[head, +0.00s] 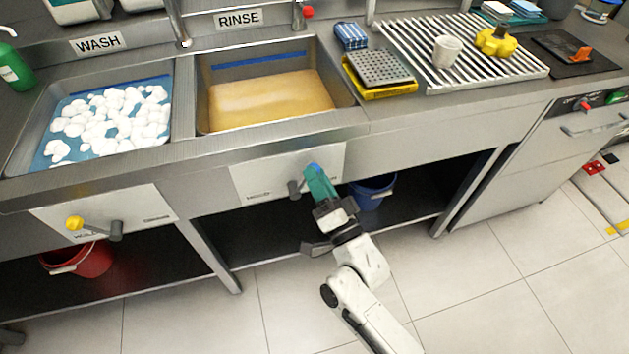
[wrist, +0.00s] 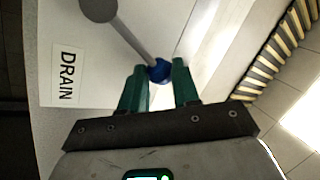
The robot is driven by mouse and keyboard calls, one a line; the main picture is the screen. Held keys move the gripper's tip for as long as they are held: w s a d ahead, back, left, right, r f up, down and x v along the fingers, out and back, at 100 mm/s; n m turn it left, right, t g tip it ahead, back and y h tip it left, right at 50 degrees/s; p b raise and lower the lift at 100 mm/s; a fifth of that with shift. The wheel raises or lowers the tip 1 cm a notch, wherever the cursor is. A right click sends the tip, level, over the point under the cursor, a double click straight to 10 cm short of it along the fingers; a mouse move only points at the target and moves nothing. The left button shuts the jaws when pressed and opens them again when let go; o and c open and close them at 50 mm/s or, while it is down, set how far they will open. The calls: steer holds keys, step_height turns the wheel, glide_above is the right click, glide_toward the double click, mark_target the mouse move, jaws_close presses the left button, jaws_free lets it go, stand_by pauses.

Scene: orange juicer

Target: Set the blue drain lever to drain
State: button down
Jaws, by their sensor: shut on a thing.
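The blue drain lever knob (wrist: 159,70) sits between the green fingertips of my gripper (wrist: 160,84) in the wrist view. Its grey rod runs up and left to a round grey pivot (wrist: 98,8). A DRAIN label (wrist: 67,75) is on the panel to the left in that view. In the head view my gripper (head: 317,176) is at the panel below the rinse sink, shut on the blue knob (head: 313,167), of which only a bit shows. The grey pivot (head: 294,188) is just left of it. The panel's lettering is too small to read in the head view.
The rinse sink (head: 345,88) holds cloudy tan water. A similar yellow-knobbed lever (head: 75,223) is on the wash sink's panel at left. A blue bucket (head: 371,192) stands under the counter behind my gripper. A red bucket (head: 85,260) is at lower left. The floor in front is clear.

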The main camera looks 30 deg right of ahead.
steer(key=shift+d+f, duration=0.1)
stand_by(0.3)
steer(key=c, duration=0.8)
jaws_free()
steer(key=shift+s, duration=0.1)
steer(key=b+v, duration=0.1)
steer(key=v, duration=0.9)
steer(key=shift+s, duration=0.35)
